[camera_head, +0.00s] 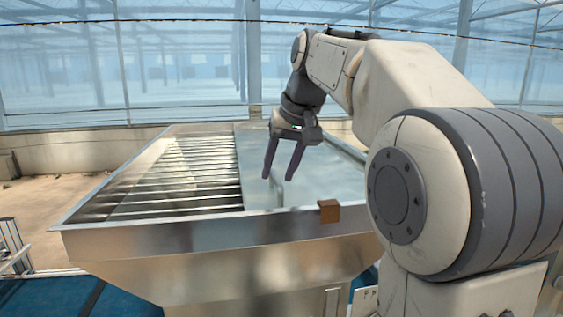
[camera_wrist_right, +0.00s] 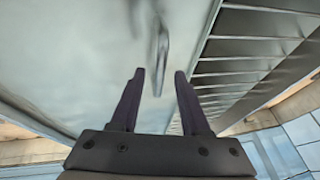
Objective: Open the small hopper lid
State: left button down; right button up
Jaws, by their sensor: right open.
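The hopper lid (camera_head: 325,180) is a flat pale metal panel lying shut over the right part of the steel hopper. Its upright bar handle (camera_head: 280,194) stands near the lid's left front. My right gripper (camera_head: 278,179) is open and empty, pointing down above the lid close to the handle. In the right wrist view the lid (camera_wrist_right: 65,55) fills the left side. The handle (camera_wrist_right: 161,58) shows blurred there, ahead of and in line with the gap between the open fingers (camera_wrist_right: 159,73). I cannot tell whether the fingers touch it. My left gripper is out of view.
The hopper rim (camera_head: 160,228) runs around the lid and an open slatted grate (camera_head: 190,172) to its left. A small brown block (camera_head: 329,211) sits on the front rim. A low concrete wall (camera_head: 60,150) and greenhouse glazing stand behind.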

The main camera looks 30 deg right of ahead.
jog(key=v, duration=1)
jog(key=shift+r, duration=0.2)
